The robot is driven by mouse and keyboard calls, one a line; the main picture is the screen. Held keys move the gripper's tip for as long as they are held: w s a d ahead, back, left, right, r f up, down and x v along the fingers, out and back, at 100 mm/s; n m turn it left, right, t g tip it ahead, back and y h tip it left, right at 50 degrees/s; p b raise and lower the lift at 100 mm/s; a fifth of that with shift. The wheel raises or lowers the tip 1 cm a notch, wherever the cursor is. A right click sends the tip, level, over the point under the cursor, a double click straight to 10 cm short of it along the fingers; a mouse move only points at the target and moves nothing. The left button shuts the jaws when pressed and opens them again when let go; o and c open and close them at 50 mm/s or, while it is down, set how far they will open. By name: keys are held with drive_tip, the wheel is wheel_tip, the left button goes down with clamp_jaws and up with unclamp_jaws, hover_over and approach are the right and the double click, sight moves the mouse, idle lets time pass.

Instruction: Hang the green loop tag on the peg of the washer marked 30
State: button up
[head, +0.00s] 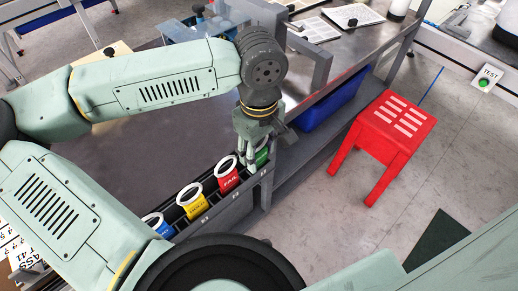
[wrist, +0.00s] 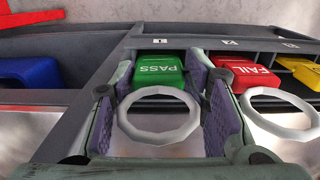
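The green tag (wrist: 158,68), marked PASS with a white loop, sits in the first slot of a dark rack (wrist: 120,55). In the head view the green tag (head: 262,155) is partly hidden by my gripper (head: 250,163). My gripper points down at the rack's far end. In the wrist view its two fingers stand on either side of the green tag and its white loop, apart from each other, with gaps visible beside the loop. No washer marked 30 and no peg can be made out in either view.
Red FAIL (head: 228,180), yellow (head: 190,207) and blue (head: 158,225) tags stand in the same rack, the red one close beside my gripper. A red stool (head: 405,115) stands on the floor at right. A blue bin (head: 330,105) sits under the metal table.

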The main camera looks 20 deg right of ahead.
drive_tip(key=shift+o, duration=1.3)
drive_tip(key=shift+r+p, duration=0.15)
drive_tip(key=shift+p, duration=0.35)
wheel_tip(320, 180, up, 10)
drive_tip(key=b, duration=0.1)
drive_tip(key=shift+s+r, duration=0.25)
drive_tip(key=shift+s, duration=0.15)
drive_tip(key=shift+s+f, duration=0.1)
